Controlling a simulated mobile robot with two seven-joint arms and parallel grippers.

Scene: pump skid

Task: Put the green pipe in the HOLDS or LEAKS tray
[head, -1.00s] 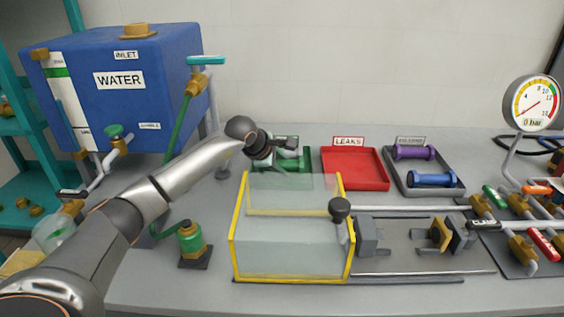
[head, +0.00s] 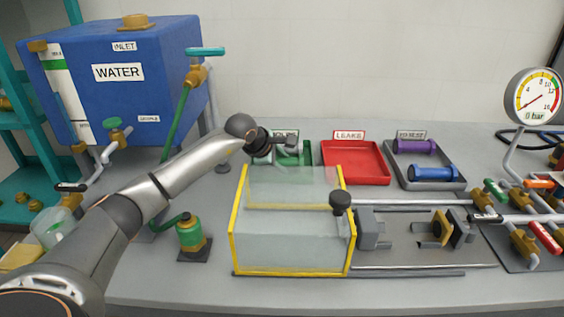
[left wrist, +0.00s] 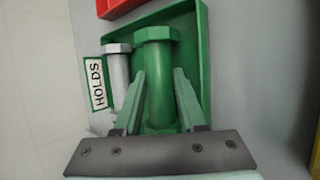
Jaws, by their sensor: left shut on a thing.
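The green pipe (left wrist: 157,70) is between the fingers of my left gripper (left wrist: 158,88), which is shut on it. In the left wrist view it lies over the green HOLDS tray (left wrist: 196,40), beside a pale grey pipe (left wrist: 118,68) in that tray. I cannot tell whether the green pipe touches the tray floor. In the head view my left gripper (head: 285,145) is at the HOLDS tray (head: 307,155) and partly hides it. The red LEAKS tray (head: 355,163) stands empty to its right. My right gripper is out of view.
A clear guard box with yellow edges (head: 292,225) stands in front of the trays. A grey tray (head: 432,184) at the right holds a purple pipe (head: 415,147) and a blue pipe (head: 433,173). The blue water tank (head: 120,85) is at the left.

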